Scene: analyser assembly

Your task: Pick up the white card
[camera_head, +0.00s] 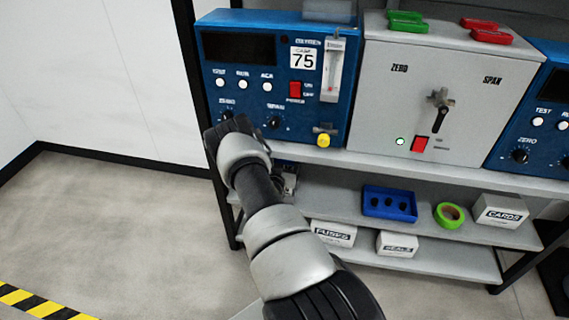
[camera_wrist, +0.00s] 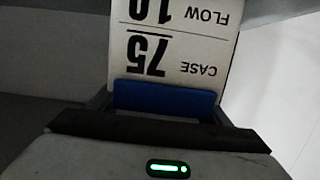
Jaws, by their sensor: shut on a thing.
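A white card (camera_wrist: 172,45) with black print fills the upper middle of the wrist view. It reads "CASE 75" and "FLOW 10", upside down in this view. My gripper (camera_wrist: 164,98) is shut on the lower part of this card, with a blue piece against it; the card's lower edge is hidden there. In the head view my gripper is mostly hidden behind my arm, in front of the shelf below the left blue analyser, and the held card cannot be made out.
The blue analyser (camera_head: 222,95) and a grey ZERO/SPAN box (camera_head: 384,100) stand on the upper shelf. Below are a blue tray (camera_head: 378,213), green tape (camera_head: 440,222), a CARDS box (camera_head: 500,214), a FUSES box (camera_head: 334,240) and a SEALS box (camera_head: 396,250). The left floor is clear.

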